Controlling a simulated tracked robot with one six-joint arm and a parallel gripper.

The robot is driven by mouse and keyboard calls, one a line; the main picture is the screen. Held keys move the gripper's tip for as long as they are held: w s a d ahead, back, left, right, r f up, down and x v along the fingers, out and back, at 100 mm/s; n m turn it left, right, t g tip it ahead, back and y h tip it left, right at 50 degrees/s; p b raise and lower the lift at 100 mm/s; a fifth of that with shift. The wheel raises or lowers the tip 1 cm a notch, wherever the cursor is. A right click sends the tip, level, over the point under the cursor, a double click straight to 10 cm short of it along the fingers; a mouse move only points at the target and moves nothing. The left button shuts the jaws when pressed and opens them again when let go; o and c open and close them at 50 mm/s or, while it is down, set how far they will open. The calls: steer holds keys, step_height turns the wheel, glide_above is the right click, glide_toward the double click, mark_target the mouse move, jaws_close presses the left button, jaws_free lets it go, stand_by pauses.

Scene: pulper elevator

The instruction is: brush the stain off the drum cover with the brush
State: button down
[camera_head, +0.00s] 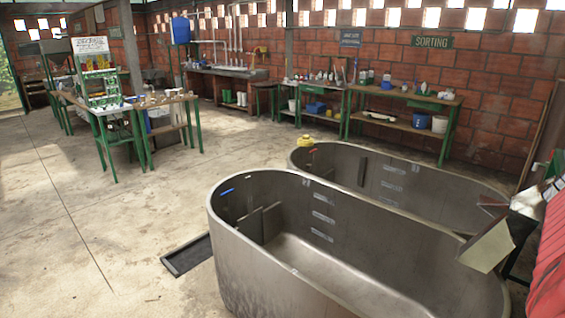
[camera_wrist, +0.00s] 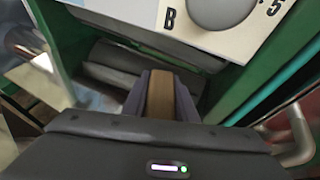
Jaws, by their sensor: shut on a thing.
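In the wrist view my gripper (camera_wrist: 161,88) is shut on a brown, wood-coloured piece, likely the handle of the brush (camera_wrist: 160,98). It sits between the two grey fingers; the rest of the brush and any bristles are hidden. The fingers point towards a dark recess with stacked grey bars or ledges, below a white panel. In the head view my gripper does not show. I cannot pick out the drum cover or the stain for certain in either view.
The wrist view shows a white panel (camera_wrist: 185,35) with a grey round knob and letters, green framing (camera_wrist: 270,75) and a grey bent pipe (camera_wrist: 298,135). In the head view two metal tubs (camera_head: 270,270) stand ahead, with red machinery (camera_head: 550,265) at right. Floor at left is open.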

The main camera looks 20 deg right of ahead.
steer(key=a, duration=0.1)
steer(key=s+a, duration=0.1)
steer(key=shift+s+a+m, duration=0.3)
steer(key=shift+a, duration=0.05)
steer(key=shift+w+d+r, duration=0.1)
steer(key=shift+w+d, duration=0.2)
steer(key=shift+d, duration=0.3)
steer(key=shift+w+d+r, duration=0.1)
steer(key=shift+w+d, duration=0.15)
steer(key=shift+d, duration=0.3)
steer(key=shift+w+d, duration=0.15)
steer(key=shift+w+d, duration=0.1)
steer(key=shift+w+d+f, duration=0.1)
steer(key=shift+w+d, duration=0.25)
steer(key=shift+d, duration=0.3)
steer(key=shift+w+d, duration=0.35)
steer(key=shift+d, duration=0.25)
steer(key=shift+w+d+f, duration=0.1)
steer(key=shift+w+d, duration=0.35)
steer(key=shift+d, duration=0.25)
steer(key=shift+w+d+f, duration=0.15)
steer(key=shift+w+d, duration=0.15)
steer(key=shift+d, duration=0.15)
